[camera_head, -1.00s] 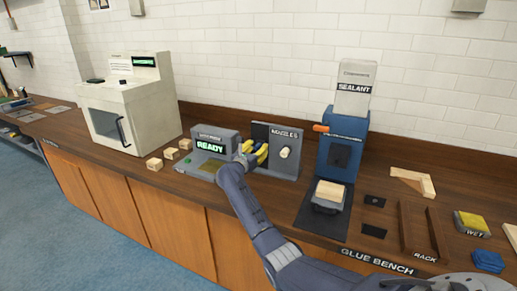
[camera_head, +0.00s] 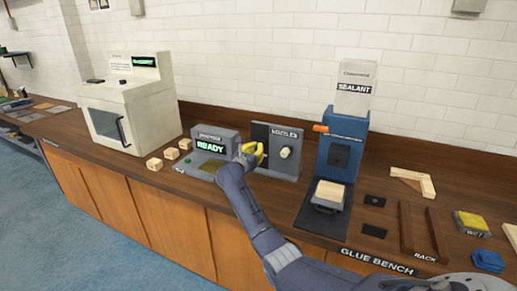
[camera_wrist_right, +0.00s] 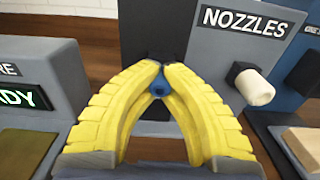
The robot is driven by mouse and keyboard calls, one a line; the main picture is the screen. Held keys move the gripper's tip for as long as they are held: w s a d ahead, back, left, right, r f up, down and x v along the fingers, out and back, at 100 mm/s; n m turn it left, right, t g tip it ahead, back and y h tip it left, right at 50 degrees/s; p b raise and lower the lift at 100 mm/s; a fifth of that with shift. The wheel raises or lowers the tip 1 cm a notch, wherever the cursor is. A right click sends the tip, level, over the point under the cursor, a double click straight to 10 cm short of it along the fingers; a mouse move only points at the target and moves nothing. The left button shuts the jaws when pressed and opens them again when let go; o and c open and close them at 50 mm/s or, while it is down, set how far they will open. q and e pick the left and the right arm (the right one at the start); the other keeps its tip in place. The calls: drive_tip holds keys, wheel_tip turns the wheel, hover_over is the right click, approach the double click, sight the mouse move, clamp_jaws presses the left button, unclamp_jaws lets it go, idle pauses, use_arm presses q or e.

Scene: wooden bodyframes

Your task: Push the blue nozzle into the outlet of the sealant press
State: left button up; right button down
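My right gripper (camera_head: 257,152) has yellow fingers. In the right wrist view (camera_wrist_right: 160,72) its fingertips come together on the small blue nozzle (camera_wrist_right: 158,87), whose round end with a dark hole faces the camera. The nozzle cannot be made out in the head view. The gripper is in front of the left part of the grey NOZZLES stand (camera_head: 287,163). My left gripper is not in view.
A white nozzle (camera_head: 285,152) sits on the stand's right side. The grey station reading READY (camera_head: 229,147) is close to the left of the gripper. A wooden block (camera_head: 330,191) rests in front of the press. A rack (camera_head: 405,230) lies farther right.

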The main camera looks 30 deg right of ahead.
sight(256, 149)
drive_tip(key=shift+s+a, duration=0.4)
drive_tip(key=shift+a, duration=0.2)
idle(0.6)
drive_tip(key=shift+v, duration=1)
drive_tip(key=shift+s, duration=0.1)
